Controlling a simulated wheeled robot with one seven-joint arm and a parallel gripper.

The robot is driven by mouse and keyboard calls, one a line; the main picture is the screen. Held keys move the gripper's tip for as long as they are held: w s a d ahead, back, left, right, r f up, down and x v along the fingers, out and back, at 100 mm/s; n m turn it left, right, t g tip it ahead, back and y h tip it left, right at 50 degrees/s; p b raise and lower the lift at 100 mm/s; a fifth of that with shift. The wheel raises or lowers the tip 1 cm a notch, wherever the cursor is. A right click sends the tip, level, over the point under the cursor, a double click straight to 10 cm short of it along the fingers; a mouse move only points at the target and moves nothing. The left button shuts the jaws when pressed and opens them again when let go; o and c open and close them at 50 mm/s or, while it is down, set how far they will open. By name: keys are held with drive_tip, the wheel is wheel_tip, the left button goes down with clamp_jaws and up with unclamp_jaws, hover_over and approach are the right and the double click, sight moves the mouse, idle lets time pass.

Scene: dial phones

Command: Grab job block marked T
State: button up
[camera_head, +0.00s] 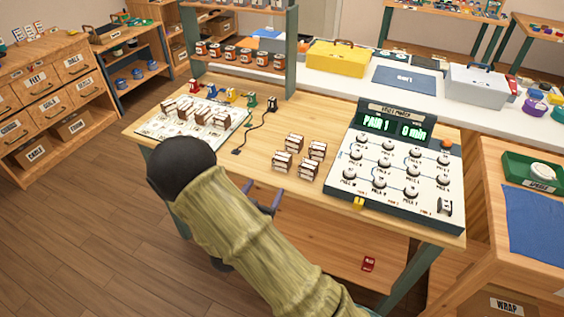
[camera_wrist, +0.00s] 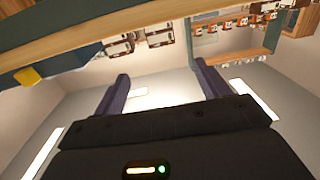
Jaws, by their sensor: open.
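Several brown-and-white blocks (camera_head: 298,152) stand in a loose group in the middle of the wooden table (camera_head: 265,165). More such blocks (camera_head: 205,114) stand on a white board at the table's left. Their letters are too small to read, so I cannot tell which is marked T. My gripper (camera_head: 264,200) is largely hidden by my arm in the head view, with purple fingers at the table's front edge. In the wrist view my gripper (camera_wrist: 162,88) is open and empty, apart from the blocks (camera_wrist: 118,45) beyond the table edge.
A control panel (camera_head: 395,175) reading "PAIR 1" with several dials covers the table's right side. A shelf of jars (camera_head: 240,55) rises at the back left. A black cable (camera_head: 255,130) lies between board and blocks. A red tag (camera_head: 369,264) lies below the tabletop.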

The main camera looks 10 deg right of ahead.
drive_tip(key=p, duration=0.1)
approach(284, 153)
drive_tip(key=x, duration=0.4)
drive_tip(key=shift+w+d+f, duration=0.1)
drive_tip(key=shift+d+f, duration=0.15)
drive_tip(key=shift+w+d, duration=0.2)
drive_tip(key=shift+w, duration=0.2)
drive_tip(key=shift+p+x, duration=0.35)
drive_tip(key=shift+x, duration=2.25)
drive_tip(key=shift+w+a+f, duration=0.1)
drive_tip(key=shift+a+f, duration=0.05)
drive_tip(key=shift+f, duration=0.05)
drive_tip(key=c, duration=1.1)
drive_tip(key=shift+r, duration=0.1)
